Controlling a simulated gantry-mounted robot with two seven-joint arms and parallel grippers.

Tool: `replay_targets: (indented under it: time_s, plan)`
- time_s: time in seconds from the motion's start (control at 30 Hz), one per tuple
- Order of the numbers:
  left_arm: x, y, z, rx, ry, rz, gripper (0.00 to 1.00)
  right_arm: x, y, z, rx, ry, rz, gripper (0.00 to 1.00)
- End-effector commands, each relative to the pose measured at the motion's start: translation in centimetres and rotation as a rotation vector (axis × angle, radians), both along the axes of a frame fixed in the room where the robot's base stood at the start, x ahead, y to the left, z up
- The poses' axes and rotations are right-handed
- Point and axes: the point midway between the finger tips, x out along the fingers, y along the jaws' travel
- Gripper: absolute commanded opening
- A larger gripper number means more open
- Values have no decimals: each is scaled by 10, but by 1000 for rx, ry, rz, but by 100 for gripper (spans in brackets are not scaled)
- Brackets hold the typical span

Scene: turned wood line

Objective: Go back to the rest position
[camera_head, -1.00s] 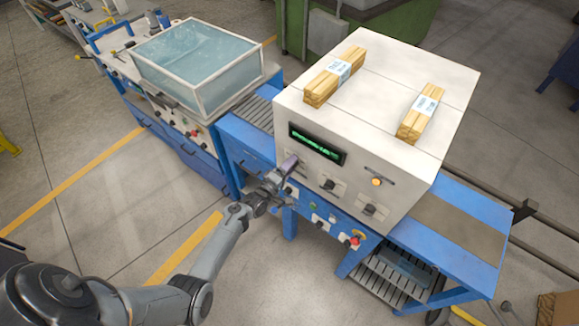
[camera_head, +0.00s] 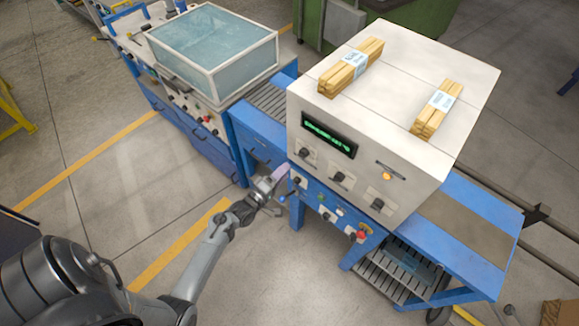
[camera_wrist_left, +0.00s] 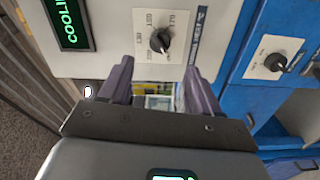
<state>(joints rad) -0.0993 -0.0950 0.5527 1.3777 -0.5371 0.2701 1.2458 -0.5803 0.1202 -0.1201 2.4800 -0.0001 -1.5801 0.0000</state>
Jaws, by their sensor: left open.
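My left gripper (camera_head: 279,176) is in front of the lower left corner of the white machine (camera_head: 400,150), by its blue control panel. In the left wrist view the two purple fingers of the left gripper (camera_wrist_left: 158,88) stand apart with nothing held between them. Beyond the fingertips is a black rotary knob (camera_wrist_left: 160,40) on the machine's front, apart from the fingers as far as I can tell. My left arm (camera_head: 205,258) reaches in from the lower left. My right gripper is in neither view.
Two wood bundles (camera_head: 350,68) (camera_head: 437,110) lie on top of the machine. A green-lit display (camera_head: 329,134) and several knobs are on its front. A glass-covered unit (camera_head: 213,52) stands at the back left. Open floor (camera_head: 90,210) lies around my arm.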

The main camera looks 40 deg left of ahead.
Motion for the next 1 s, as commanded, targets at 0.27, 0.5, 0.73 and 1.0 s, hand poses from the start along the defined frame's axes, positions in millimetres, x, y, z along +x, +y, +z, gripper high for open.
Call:
replay_targets:
  time_s: [0.27,0.5,0.73,1.0]
  plan:
    - [-12,0,0,-1,0,1,63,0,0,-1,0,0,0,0]
    - [-12,-1,0,-1,0,0,63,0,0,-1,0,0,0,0]
    - [-20,0,-2,1,18,0,63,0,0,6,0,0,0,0]
    - [-60,-39,44,126,93,-139,63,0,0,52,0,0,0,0]
